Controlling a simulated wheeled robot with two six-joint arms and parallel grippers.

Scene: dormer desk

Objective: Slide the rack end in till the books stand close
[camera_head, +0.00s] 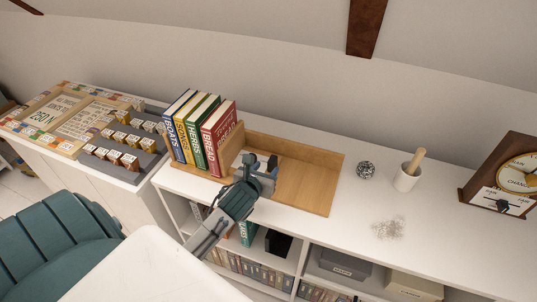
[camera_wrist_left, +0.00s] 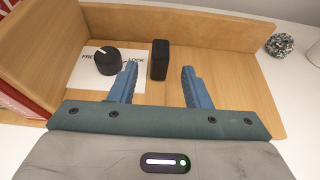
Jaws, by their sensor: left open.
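Four books, blue (camera_head: 175,128), yellow (camera_head: 185,135), green (camera_head: 203,135) and red (camera_head: 218,135), stand leaning slightly in a wooden rack (camera_head: 318,185). The upright wooden rack end (camera_head: 235,142) is beside the red book; it also shows in the left wrist view (camera_wrist_left: 45,45). A plate (camera_wrist_left: 82,77) lettered FREE and LOCK carries a black knob (camera_wrist_left: 108,62). A black upright block (camera_wrist_left: 160,58) stands right of the knob. My left gripper (camera_head: 262,165) is open; in the wrist view its blue fingertips (camera_wrist_left: 160,78) are apart, with the block between them, not gripped. My right gripper is out of view.
The rack floor right of my gripper is bare. A wire ball (camera_head: 365,169), a mortar with pestle (camera_head: 407,178), a pile of clips (camera_head: 388,228) and a clock (camera_head: 507,180) stand to the right. A letter-block tray (camera_head: 125,140) is left.

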